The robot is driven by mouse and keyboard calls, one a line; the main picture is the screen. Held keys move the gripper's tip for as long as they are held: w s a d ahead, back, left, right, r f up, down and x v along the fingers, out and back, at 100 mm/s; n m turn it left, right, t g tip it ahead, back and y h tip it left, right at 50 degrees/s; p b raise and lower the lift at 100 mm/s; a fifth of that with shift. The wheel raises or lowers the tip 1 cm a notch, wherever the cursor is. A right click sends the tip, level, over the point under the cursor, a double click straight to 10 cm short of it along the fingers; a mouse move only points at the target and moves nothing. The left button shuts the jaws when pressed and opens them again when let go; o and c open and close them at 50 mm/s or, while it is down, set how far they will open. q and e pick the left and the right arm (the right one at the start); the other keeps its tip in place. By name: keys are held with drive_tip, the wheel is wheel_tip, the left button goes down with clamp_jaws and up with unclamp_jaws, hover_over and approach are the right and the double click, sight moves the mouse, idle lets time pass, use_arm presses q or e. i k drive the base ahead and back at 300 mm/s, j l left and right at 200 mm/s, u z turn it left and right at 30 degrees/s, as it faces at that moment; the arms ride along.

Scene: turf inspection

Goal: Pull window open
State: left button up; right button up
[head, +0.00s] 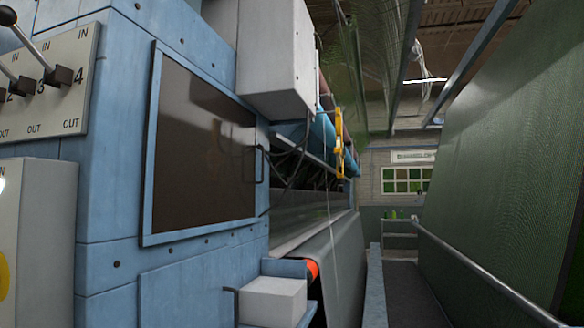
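The window (195,145) is a dark brown pane in a light blue frame, set in the side of a blue machine at the left of the head view. It looks shut against the machine. A thin dark handle (254,164) is at its right edge. Neither of my grippers shows in the head view.
A panel with black levers (58,76) is on the machine at upper left. A grey box (277,55) juts out above the window's right side, and a white box (272,301) stands low in front. A narrow walkway (403,280) runs between the machine and a green turf sheet (510,150).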

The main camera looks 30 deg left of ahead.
sight(206, 173)
drive_tip(key=i+l+u, duration=0.15)
drive_tip(key=i+u, duration=0.3)
drive_tip(key=i, duration=0.9)
drive_tip(key=i+j, duration=0.15)
drive_tip(key=i, duration=0.4)
drive_tip(key=i+j, duration=0.1)
drive_tip(key=i, duration=0.45)
drive_tip(key=l+z, duration=0.1)
drive_tip(key=l, duration=0.2)
drive_tip(key=j+u, duration=0.15)
drive_tip(key=j, duration=0.2)
